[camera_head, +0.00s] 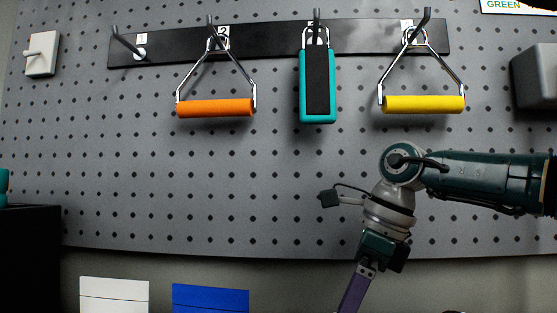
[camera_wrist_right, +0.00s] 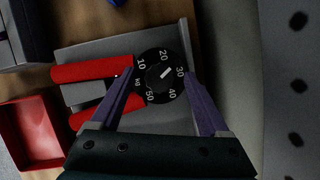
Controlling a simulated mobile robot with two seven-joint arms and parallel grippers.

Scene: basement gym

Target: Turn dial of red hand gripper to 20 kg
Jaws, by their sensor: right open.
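The red hand gripper (camera_wrist_right: 92,71) lies in the right wrist view, its two red handles pointing left. Its round black dial (camera_wrist_right: 148,93) bears white numbers from 10 to 50 and the mark kg. The white line on the knob points up and right, between 20 and 30. My right gripper (camera_wrist_right: 162,76) is open, with one purple finger on each side of the dial. I cannot tell whether the fingers touch it. My left gripper is not in view.
A grey plate (camera_wrist_right: 85,50) lies around the hand gripper on a wooden surface (camera_wrist_right: 205,12). A red open box (camera_wrist_right: 28,130) stands at lower left.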

